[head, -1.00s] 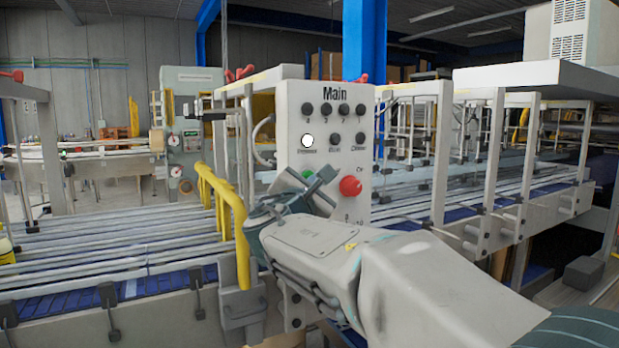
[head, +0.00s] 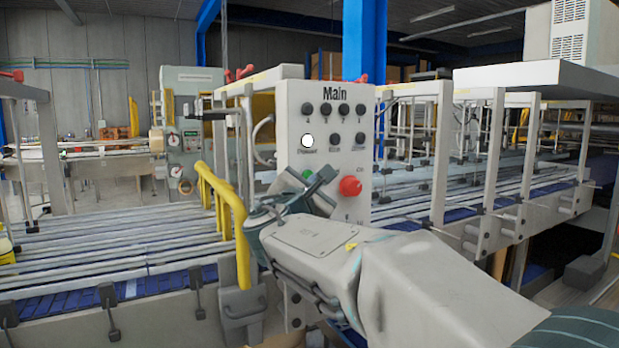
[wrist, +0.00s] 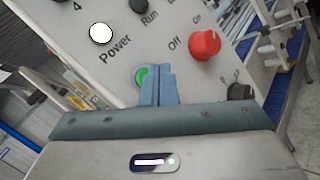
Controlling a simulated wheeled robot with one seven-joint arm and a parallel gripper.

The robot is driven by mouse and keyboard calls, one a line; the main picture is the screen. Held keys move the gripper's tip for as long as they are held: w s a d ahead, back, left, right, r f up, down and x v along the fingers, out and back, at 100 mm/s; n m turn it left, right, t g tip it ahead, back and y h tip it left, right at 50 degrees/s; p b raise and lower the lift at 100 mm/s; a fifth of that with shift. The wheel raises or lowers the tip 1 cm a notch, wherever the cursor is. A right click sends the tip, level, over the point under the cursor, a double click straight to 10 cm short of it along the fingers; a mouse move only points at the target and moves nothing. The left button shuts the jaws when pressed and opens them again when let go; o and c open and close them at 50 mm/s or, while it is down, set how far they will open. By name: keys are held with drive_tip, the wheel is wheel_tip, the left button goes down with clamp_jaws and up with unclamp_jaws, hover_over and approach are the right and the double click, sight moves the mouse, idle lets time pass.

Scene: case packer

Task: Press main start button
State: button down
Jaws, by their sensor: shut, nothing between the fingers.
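The main control panel (head: 294,114) is a light grey upright box headed "Main". A green button (head: 308,174) sits low on its left side, partly hidden behind my gripper. In the wrist view the green button (wrist: 141,77) shows just left of the fingertips, partly covered by them. My gripper (head: 325,176) is shut and empty in front of the panel's lower half. In the wrist view my gripper (wrist: 157,72) has its fingers together, overlapping the button's right edge. I cannot tell whether the tips touch the button or panel.
A red knob (head: 350,186) is right of the green button. A white lamp (head: 307,141) and several black knobs are above. A yellow rail (head: 222,204) stands left of my arm. Conveyors (head: 110,262) run on both sides of the panel.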

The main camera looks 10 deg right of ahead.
drive_tip(key=shift+w, duration=0.15)
drive_tip(key=shift+w+a, duration=0.1)
drive_tip(key=shift+w, duration=0.15)
